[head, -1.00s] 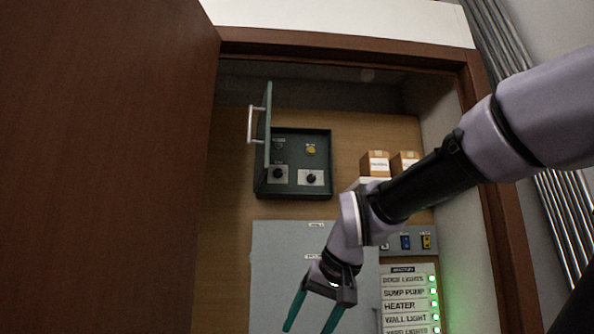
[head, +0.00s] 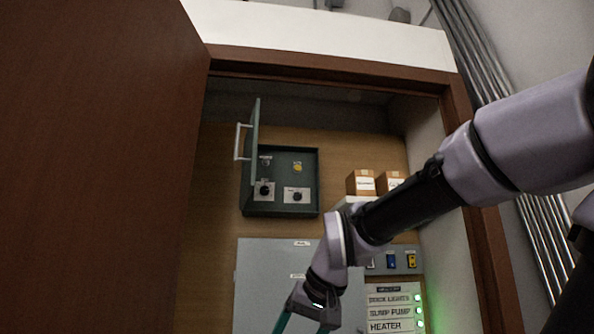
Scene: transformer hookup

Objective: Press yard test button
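A dark green control box (head: 281,209) hangs on the back wall of the cupboard, its door (head: 253,150) swung open to the left. Inside it are a yellow button (head: 297,167) at the upper right and two dark round knobs on pale plates, the left one (head: 264,190) and the right one (head: 296,195). Their labels are too small to read, so I cannot tell which is the yard test button. My gripper (head: 296,325) is below the box, in front of a grey panel, pointing down. Its teal fingers are mostly cut off by the lower picture edge.
A brown cupboard door (head: 90,170) stands open at the left. Small cartons (head: 361,183) sit on a shelf right of the box. A grey panel (head: 270,265) is below. A label board with green lights (head: 393,312) and a switch strip (head: 403,262) are at the lower right.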

